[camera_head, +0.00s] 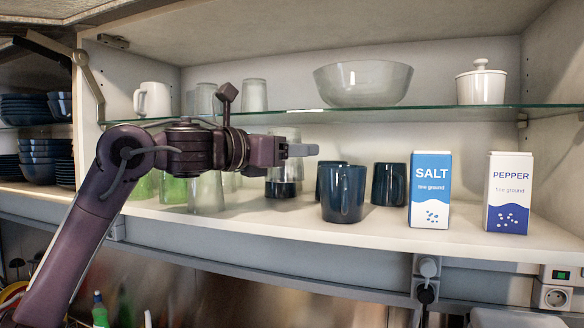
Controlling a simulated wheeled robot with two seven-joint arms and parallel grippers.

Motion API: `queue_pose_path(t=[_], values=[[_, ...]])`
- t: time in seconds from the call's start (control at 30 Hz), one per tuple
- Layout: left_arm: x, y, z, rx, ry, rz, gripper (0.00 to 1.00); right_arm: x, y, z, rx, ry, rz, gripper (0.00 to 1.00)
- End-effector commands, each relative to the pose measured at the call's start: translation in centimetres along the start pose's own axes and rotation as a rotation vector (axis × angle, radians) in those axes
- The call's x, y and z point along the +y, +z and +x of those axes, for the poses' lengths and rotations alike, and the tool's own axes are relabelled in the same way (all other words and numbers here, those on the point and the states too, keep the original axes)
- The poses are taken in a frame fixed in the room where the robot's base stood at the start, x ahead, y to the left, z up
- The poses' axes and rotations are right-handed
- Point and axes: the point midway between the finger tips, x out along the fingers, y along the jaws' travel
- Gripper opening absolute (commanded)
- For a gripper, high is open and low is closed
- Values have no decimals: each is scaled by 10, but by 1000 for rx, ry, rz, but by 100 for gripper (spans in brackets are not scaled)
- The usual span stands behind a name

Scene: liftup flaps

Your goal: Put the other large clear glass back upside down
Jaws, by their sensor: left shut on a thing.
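My left gripper (296,151) reaches in from the left, in front of the lower shelf and just under the glass shelf's front edge. It is shut on a large clear glass (283,175), which shows below and slightly above the fingers. The fingers hide its middle, and I cannot tell which end is its rim or whether its base touches the shelf. Another clear glass (207,192) stands on the lower shelf, partly behind my arm. Clear glasses (255,95) also stand on the upper glass shelf. My right gripper is not in view.
Dark blue cups (343,194) stand close right of the held glass, then a salt box (430,190) and a pepper box (508,193). Green glasses (173,190) stand left. The glass shelf (430,113) above carries a bowl (362,84), white jar (481,84) and white mug (153,99).

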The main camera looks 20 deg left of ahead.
Motion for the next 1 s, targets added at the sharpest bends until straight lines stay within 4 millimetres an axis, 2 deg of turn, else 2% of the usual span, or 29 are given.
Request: queue_pose_path(t=[0.03, 0.1, 0.3, 0.5, 0.63, 1.0], values=[[0, -10, -1, 3, 2, 0, 29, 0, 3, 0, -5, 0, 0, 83], [-1, -16, -1, 2, 1, -1, 29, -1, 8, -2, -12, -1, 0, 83], [-2, -28, -1, 0, 0, -1, 29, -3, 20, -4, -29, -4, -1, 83], [-4, -53, -1, 4, 1, -1, 29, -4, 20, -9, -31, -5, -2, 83], [-3, -57, 2, 1, 1, -2, 29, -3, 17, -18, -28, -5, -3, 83], [-3, -62, 2, -1, 0, -1, 29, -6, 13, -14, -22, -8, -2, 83]])
